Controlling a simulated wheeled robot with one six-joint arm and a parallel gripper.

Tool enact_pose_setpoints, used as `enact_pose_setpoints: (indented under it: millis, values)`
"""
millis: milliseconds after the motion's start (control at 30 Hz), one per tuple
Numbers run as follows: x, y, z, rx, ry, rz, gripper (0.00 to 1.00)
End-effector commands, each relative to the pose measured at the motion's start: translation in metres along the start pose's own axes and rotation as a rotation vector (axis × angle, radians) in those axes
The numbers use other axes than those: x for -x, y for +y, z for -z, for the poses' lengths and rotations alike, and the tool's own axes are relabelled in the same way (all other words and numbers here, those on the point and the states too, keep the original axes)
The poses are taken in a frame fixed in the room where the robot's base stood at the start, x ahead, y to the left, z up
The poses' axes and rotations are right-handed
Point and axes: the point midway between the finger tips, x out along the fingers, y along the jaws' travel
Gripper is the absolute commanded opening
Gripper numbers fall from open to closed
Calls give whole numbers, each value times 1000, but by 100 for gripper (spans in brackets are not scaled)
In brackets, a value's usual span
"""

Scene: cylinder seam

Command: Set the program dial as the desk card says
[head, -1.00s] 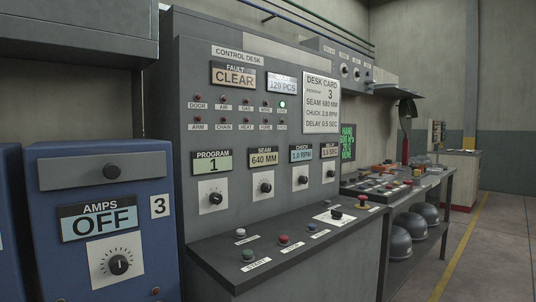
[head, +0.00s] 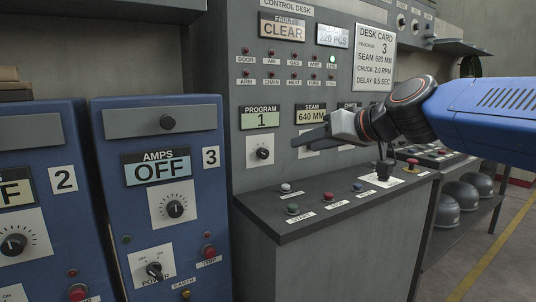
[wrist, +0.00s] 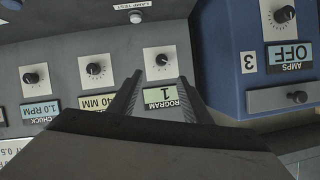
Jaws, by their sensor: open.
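The program dial (head: 263,153) is a black knob on a white plate on the control desk's face, below a green display (head: 261,117) reading 1. The desk card (head: 375,56) reads program 3, seam 680 mm, chuck 2.0 rpm, delay 0.5 sec. My gripper (head: 303,138) is open and empty, just right of the program dial in the head view, covering the seam dial. In the wrist view, which is upside down, the program dial (wrist: 163,60) shows just beyond and between the two fingertips (wrist: 159,78). They appear apart from it.
The seam display (head: 311,115) reads 640 mm. A sloped shelf with buttons (head: 292,209) and a black joystick (head: 384,170) juts out below the dials. Blue amps cabinet 3 (head: 122,200) stands to the left. The fault display (head: 283,27) reads CLEAR.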

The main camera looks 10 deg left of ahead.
Motion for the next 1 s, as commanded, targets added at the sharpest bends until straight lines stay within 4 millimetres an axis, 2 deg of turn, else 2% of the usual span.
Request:
enact_pose_setpoints:
  millis: [100, 267, 1000]
  values:
    - [-7, -4, 7, 3, 11, 10, 44]
    - [-23, -4, 6, 2, 9, 10, 44]
    - [-149, -5, 7, 2, 9, 8, 44]
